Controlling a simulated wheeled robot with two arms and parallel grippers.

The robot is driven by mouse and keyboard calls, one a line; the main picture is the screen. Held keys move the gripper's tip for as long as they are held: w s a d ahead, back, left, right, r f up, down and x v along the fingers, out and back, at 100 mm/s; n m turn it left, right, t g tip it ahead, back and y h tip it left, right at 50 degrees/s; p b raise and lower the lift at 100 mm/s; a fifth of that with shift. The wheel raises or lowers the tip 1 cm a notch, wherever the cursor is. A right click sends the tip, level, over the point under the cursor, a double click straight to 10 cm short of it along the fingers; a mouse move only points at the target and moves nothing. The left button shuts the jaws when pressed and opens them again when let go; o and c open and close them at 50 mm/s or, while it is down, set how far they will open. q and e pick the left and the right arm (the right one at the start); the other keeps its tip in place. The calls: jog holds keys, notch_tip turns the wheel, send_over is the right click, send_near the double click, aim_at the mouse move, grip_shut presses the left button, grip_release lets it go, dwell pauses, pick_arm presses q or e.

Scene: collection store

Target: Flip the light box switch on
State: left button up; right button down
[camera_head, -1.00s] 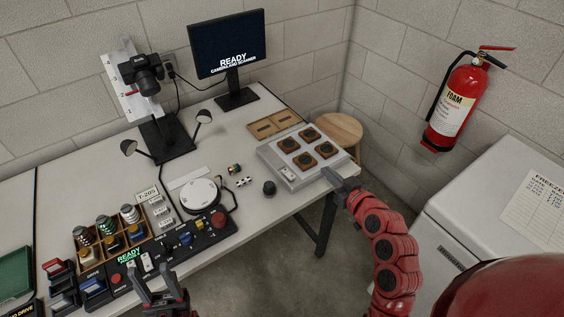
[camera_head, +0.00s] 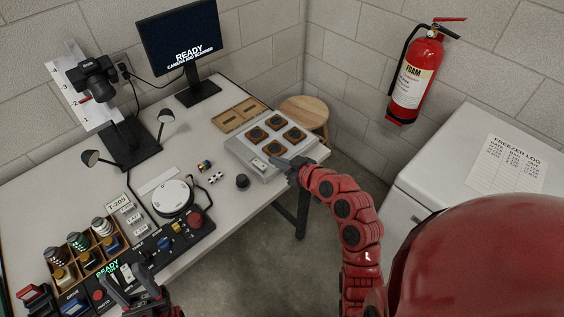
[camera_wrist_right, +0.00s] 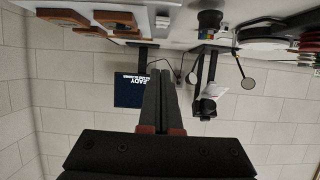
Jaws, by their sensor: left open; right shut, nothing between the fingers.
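The light box (camera_head: 236,150) is a pale grey panel at the back right end of the table, carrying several brown square frames with dark centres. A small light switch plate (camera_head: 259,164) sits on its front left part; whether it is on or off is too small to tell. My right gripper (camera_head: 274,161) is shut and empty, its tip over the box's front edge just right of the switch; contact cannot be told. In the right wrist view its shut fingers (camera_wrist_right: 160,90) point toward the wall, with the box along the top. My left gripper (camera_head: 130,284) is open and empty over the table's front left.
A black knob (camera_head: 242,181) stands left of the light box. A monitor (camera_head: 180,40) and camera stand (camera_head: 130,140) stand behind. A stool (camera_head: 305,110) is beyond.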

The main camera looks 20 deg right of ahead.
aim_at(260, 165)
jog(key=p+x, duration=0.1)
jog(key=x, duration=0.4)
jog(key=shift+w+r, duration=0.1)
jog(key=shift+r, duration=0.05)
notch_tip(260, 165, down, 4)
jog(key=shift+r+p, duration=0.25)
jog(key=shift+p, duration=0.25)
jog(key=shift+f, duration=0.5)
